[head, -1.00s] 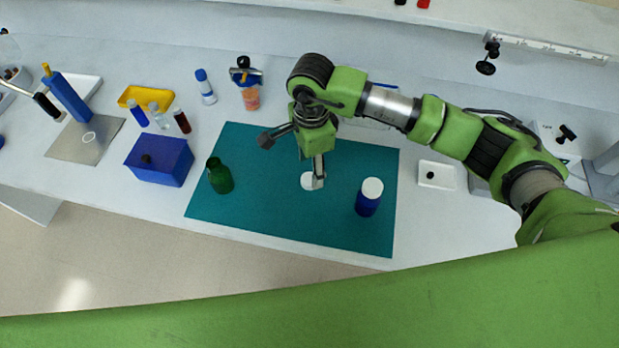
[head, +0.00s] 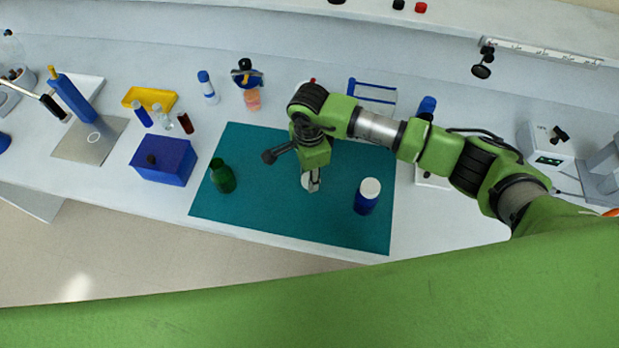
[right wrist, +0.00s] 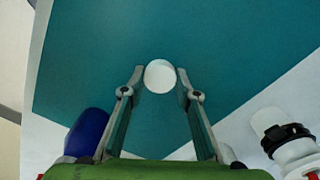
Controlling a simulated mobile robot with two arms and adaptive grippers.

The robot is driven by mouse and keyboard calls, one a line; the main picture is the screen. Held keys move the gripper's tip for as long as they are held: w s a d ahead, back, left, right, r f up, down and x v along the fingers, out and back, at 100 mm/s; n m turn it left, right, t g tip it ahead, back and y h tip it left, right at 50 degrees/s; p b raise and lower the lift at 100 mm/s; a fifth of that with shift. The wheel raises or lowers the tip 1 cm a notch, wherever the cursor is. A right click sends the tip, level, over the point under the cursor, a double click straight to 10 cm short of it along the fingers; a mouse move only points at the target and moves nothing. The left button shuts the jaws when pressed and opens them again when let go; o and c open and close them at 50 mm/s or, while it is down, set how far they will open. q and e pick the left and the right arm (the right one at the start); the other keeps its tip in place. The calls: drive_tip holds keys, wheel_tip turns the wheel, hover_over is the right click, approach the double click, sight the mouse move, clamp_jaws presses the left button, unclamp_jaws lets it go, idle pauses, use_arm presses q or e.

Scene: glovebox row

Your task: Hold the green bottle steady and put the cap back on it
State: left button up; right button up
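The green bottle (head: 222,176) stands upright without a cap on the left part of the teal mat (head: 270,215). A white cap (head: 306,181) lies on the mat to its right, partly hidden by my right gripper (head: 314,184). In the right wrist view the round white cap (right wrist: 160,76) sits between the fingertips of my right gripper (right wrist: 161,74). The fingers are open, one on each side of the cap, with narrow gaps showing. My left gripper is not in view, and nothing holds the bottle.
A blue bottle with a white lid (head: 367,196) stands on the mat to the right of the gripper. A blue box (head: 163,161) is just left of the mat. Small vials and a yellow tray (head: 150,98) stand behind it. The mat between green bottle and cap is clear.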

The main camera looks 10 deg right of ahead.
idle(0.3)
drive_tip(key=shift+w+r+b, duration=0.1)
drive_tip(key=shift+r+b, duration=0.45)
drive_tip(key=shift+b, duration=0.1)
drive_tip(key=shift+r+b, duration=0.6)
drive_tip(key=s+a+r+b, duration=0.2)
drive_tip(key=s+r+b, duration=0.3)
drive_tip(key=s+r, duration=0.5)
drive_tip(key=s, duration=0.4)
drive_tip(key=shift+r, duration=0.4)
drive_tip(key=shift+d, duration=0.1)
